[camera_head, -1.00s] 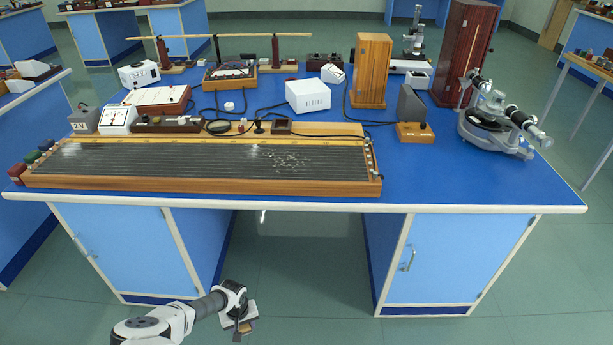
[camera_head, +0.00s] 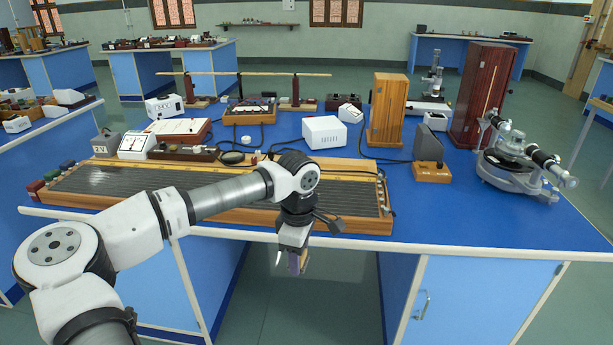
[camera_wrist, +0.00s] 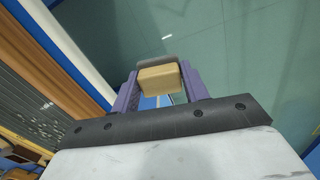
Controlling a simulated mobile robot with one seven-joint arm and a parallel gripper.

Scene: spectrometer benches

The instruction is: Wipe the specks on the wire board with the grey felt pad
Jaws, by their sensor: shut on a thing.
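The wire board (camera_head: 355,192) is a long wooden-framed board with dark parallel wires along the front of the blue bench. My arm crosses in front of its middle, and I can make out no specks on the part that shows. My gripper (camera_head: 296,264) hangs in front of the bench's front edge, right of the board's middle. In the wrist view its two purple fingers (camera_wrist: 158,92) are shut on the felt pad (camera_wrist: 158,78), a tan block with a grey layer along its far side. The pad is clear of the board.
Behind the board stand a white box (camera_head: 324,132), a magnifier (camera_head: 232,157) and meters. Open floor lies below the gripper.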

